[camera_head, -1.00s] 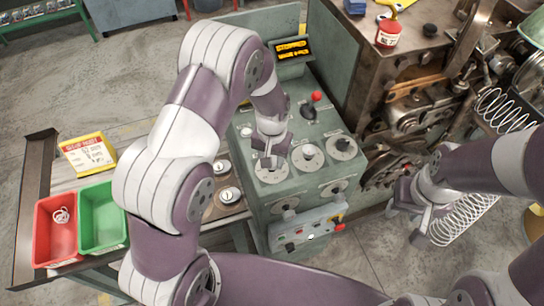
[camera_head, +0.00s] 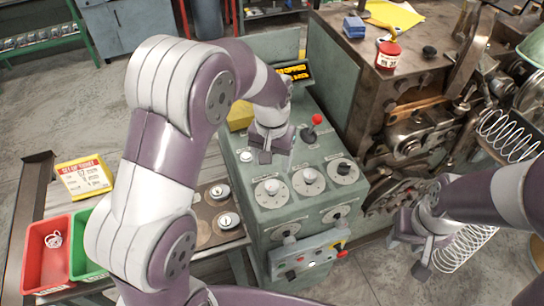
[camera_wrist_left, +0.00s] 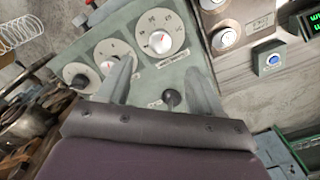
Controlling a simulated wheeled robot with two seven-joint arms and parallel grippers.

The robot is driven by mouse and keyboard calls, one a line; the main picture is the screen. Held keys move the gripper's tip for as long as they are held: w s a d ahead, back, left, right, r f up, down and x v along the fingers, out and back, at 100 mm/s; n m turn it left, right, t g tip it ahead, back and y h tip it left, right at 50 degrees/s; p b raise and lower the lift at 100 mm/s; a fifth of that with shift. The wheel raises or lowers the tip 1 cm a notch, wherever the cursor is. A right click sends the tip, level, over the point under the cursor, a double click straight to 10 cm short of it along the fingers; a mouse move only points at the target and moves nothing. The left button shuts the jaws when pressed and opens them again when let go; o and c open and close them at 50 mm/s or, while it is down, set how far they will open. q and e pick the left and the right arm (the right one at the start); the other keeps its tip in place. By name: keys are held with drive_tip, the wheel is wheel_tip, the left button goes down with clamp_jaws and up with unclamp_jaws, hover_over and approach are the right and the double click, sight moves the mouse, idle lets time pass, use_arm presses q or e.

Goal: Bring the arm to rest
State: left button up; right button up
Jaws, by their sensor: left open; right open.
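My left gripper (camera_head: 266,156) is open and empty above the green console (camera_head: 285,222), just behind its leftmost front dial (camera_head: 272,193). My right gripper (camera_head: 407,257) is open at the right of the console, beside a hanging coil spring (camera_head: 461,249). I cannot tell whether it touches the spring.
A red bin (camera_head: 30,272) with a small coil in it and a green bin (camera_head: 88,270) stand at left, by a yellow card (camera_head: 84,177). A red-knobbed lever (camera_head: 317,119) rises from the console.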

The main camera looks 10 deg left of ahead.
use_arm(q)
wheel_tip(320, 180, up, 3)
drive_tip(key=shift+r, duration=0.1)
idle(0.4)
drive_tip(key=s+a+f+b, duration=0.2)
drive_tip(key=s+a+f, duration=0.1)
drive_tip(key=s, duration=0.3)
drive_tip(key=s+a+f+t+b, duration=0.1)
drive_tip(key=s+a+f+b, duration=0.1)
drive_tip(key=s+f, duration=0.2)
drive_tip(key=s, duration=0.3)
drive_tip(key=shift+s+a+f+n+b, duration=0.3)
drive_tip(key=shift+a+f+n+b, duration=0.05)
drive_tip(key=shift+a+f+n, duration=0.05)
drive_tip(key=shift+s, duration=0.2)
drive_tip(key=shift+w, duration=0.1)
idle(0.7)
